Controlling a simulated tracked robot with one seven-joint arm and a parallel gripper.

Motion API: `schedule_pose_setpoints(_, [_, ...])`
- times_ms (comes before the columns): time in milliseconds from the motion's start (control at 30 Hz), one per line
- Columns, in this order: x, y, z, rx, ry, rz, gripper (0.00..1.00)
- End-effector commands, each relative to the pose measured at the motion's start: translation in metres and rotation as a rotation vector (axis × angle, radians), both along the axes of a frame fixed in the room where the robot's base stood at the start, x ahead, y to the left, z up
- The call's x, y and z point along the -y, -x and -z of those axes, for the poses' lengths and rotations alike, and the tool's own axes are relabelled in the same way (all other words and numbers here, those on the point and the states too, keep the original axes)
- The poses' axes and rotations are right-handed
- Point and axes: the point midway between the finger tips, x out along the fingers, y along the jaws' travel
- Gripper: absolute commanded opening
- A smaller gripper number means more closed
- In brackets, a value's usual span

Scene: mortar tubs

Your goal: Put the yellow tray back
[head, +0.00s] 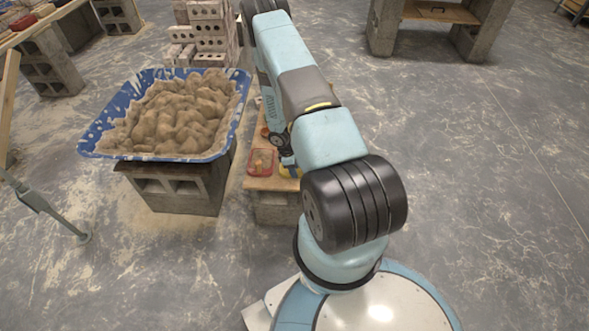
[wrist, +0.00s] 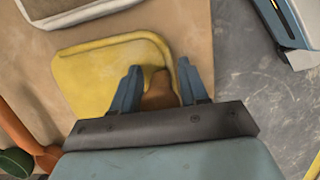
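The yellow tray (wrist: 85,75) lies on a tan wooden board, seen in the wrist view. My gripper body hides the tray's near part, and my arm hides most of the board in the head view.
A red tray (head: 260,162) sits left of my arm on the board (head: 268,184). A blue mortar tub (head: 88,146) stands on blocks further left. Orange (wrist: 18,132) and green (wrist: 14,162) things lie lower left in the wrist view. The floor to the right is open.

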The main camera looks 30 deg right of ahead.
Motion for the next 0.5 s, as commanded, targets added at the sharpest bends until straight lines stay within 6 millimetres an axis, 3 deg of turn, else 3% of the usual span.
schedule_pose_setpoints(167, [-0.0001, 0.0001, -0.0002, 0.000, 0.000, 0.000, 0.61])
schedule_pose_setpoints(500, [-0.0007, -0.0009, -0.0045, 0.001, 0.001, 0.000, 0.61])
